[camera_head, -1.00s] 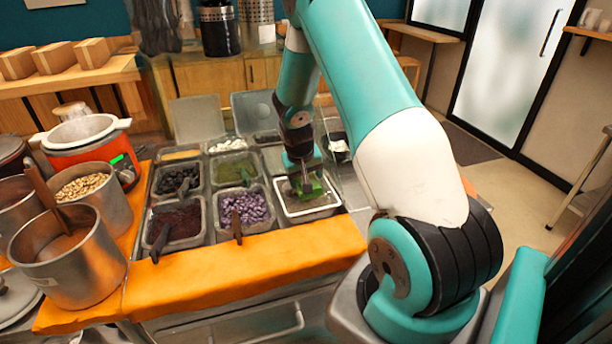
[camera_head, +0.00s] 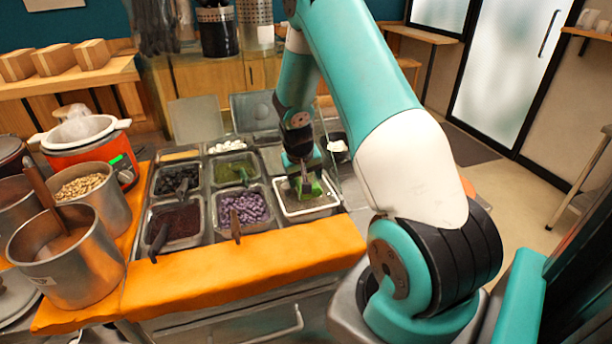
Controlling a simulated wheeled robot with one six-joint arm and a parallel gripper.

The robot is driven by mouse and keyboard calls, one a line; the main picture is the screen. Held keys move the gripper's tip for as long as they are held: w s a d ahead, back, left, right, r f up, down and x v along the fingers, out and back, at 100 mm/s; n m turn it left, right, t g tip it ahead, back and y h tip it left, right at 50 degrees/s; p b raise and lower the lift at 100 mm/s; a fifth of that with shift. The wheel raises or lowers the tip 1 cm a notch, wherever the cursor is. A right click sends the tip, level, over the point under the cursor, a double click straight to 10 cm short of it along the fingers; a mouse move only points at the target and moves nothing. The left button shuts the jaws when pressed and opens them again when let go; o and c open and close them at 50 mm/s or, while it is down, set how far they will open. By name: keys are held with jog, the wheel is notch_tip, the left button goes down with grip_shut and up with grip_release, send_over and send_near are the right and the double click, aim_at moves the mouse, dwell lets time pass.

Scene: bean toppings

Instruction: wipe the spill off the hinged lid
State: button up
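My gripper (camera_head: 306,180) points down at the front right of the topping counter. It appears shut on a green sponge (camera_head: 314,189), though its fingertips are small and partly hidden. The sponge is at a white-rimmed, greyish panel (camera_head: 292,212), which may be the closed hinged lid; contact looks likely but is not clear. No distinct spill can be made out on it at this size. Two grey lids stand raised at the back, one left (camera_head: 196,119) and one right (camera_head: 254,111).
Open bins of purple beans (camera_head: 250,207), dark red beans (camera_head: 183,222) and green topping (camera_head: 228,172) lie left of the gripper. Handles stick up from several bins. A steel pot (camera_head: 70,262) and an orange cooker (camera_head: 85,150) stand further left. A clear upright pane (camera_head: 343,178) is close on the right.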

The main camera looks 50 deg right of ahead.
jog(key=shift+s+d+f+g, duration=0.15)
jog(key=shift+s+d+f, duration=0.1)
jog(key=shift+s+f, duration=0.25)
jog(key=shift+s+d+f+g, duration=0.15)
jog(key=shift+s+d+f, duration=0.1)
jog(key=shift+s+f, duration=0.15)
jog(key=d, duration=0.4)
jog(key=shift+s+f, duration=0.3)
jog(key=shift+s, duration=0.1)
jog(key=shift+s+a+r, duration=0.1)
jog(key=shift+a+r, duration=0.4)
jog(key=shift+a, duration=0.15)
jog(key=shift+d+f, duration=0.2)
jog(key=shift+d, duration=0.15)
jog(key=shift+a+r, duration=0.1)
jog(key=shift+a, duration=0.05)
